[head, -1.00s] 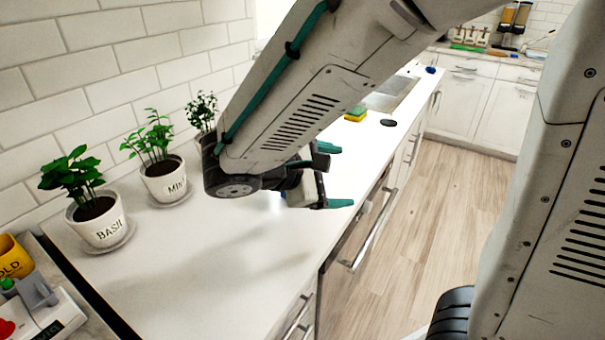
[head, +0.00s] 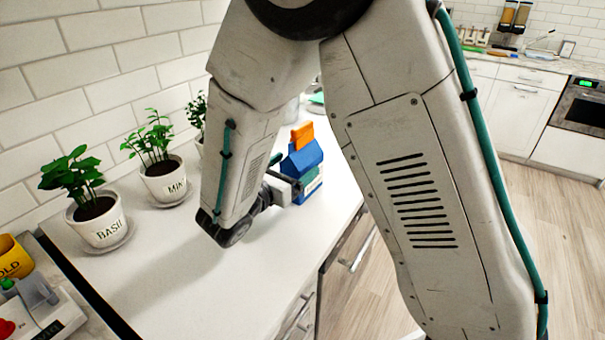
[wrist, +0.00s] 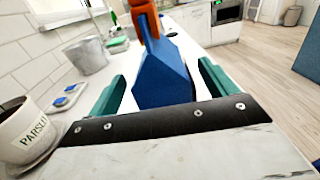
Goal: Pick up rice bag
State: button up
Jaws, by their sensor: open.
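The rice bag appears to be the blue bag (head: 303,163) with an orange clip (head: 302,136) on its top, upright on the white counter. In the wrist view the blue bag (wrist: 165,78) is straight ahead, its orange clip (wrist: 147,18) above it. My gripper (head: 293,186) is at the bag's near side, low over the counter. In the wrist view my gripper (wrist: 160,88) is open, with one teal finger on each side of the bag. I cannot tell how deep the bag sits between them. My palm hides the bag's lower part there.
Potted basil (head: 93,208), mint (head: 164,172) and parsley (wrist: 25,135) stand along the tiled wall. A metal bucket (wrist: 86,55) is ahead on the left. A yellow mug (head: 10,252) is at the lower left.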

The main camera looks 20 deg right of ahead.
jog(key=shift+x, duration=2)
grip_shut()
